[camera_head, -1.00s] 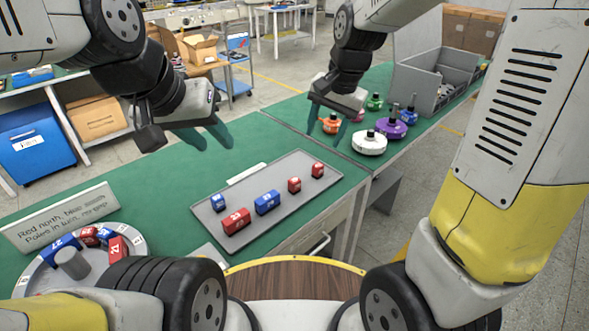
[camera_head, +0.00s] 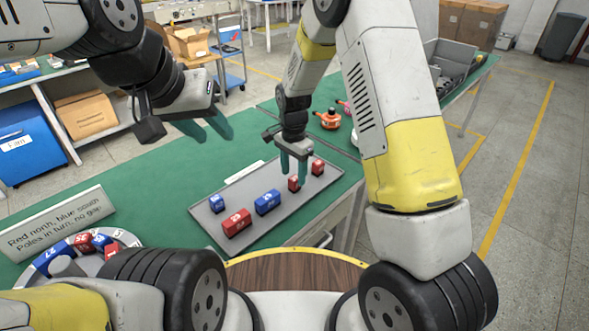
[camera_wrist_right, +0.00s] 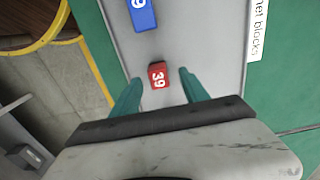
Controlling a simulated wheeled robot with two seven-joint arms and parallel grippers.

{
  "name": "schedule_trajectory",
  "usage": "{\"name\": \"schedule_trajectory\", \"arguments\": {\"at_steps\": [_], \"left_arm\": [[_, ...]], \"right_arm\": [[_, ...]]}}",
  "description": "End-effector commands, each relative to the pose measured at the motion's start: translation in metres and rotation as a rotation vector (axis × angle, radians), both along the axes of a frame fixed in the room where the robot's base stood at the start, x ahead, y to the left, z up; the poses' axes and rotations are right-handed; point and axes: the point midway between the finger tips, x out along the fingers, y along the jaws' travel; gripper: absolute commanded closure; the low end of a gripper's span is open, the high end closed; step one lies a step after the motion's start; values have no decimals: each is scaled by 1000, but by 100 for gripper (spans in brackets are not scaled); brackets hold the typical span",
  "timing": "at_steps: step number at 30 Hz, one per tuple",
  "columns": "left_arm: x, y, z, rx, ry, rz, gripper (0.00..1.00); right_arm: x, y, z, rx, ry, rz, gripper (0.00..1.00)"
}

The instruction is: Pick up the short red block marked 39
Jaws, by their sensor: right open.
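The short red block marked 39 (camera_wrist_right: 159,75) lies on the grey tray in the right wrist view, just ahead of and between the open fingers of my right gripper (camera_wrist_right: 160,92). In the head view this block (camera_head: 293,185) is partly covered by the fingers of my right gripper (camera_head: 294,175), which point down over the tray (camera_head: 285,217). The right gripper is empty. My left gripper (camera_head: 207,127) hangs empty over the green table at the left, its fingers apart.
A blue block (camera_head: 267,202) and another short red block (camera_head: 318,167) flank the marked one. A longer red block (camera_head: 236,222) and a small blue block (camera_head: 217,203) lie further left. A round fixture (camera_head: 125,236) with blocks and a sign (camera_head: 60,220) stand at the left.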

Motion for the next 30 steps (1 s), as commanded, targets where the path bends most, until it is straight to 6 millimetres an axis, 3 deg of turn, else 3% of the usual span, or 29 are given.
{"name": "schedule_trajectory", "arguments": {"at_steps": [6,14,15,23,30], "left_arm": [[0,0,0,0,0,0,64],[0,0,0,0,0,0,64],[0,0,0,0,0,0,64],[0,0,0,0,0,0,64],[0,0,0,0,0,0,64]], "right_arm": [[0,-3,-30,-1,3,1,47],[0,-3,-33,0,0,1,47],[0,-3,-33,0,0,1,49],[0,-3,-33,0,0,1,100],[0,-3,-33,0,0,1,100]]}}
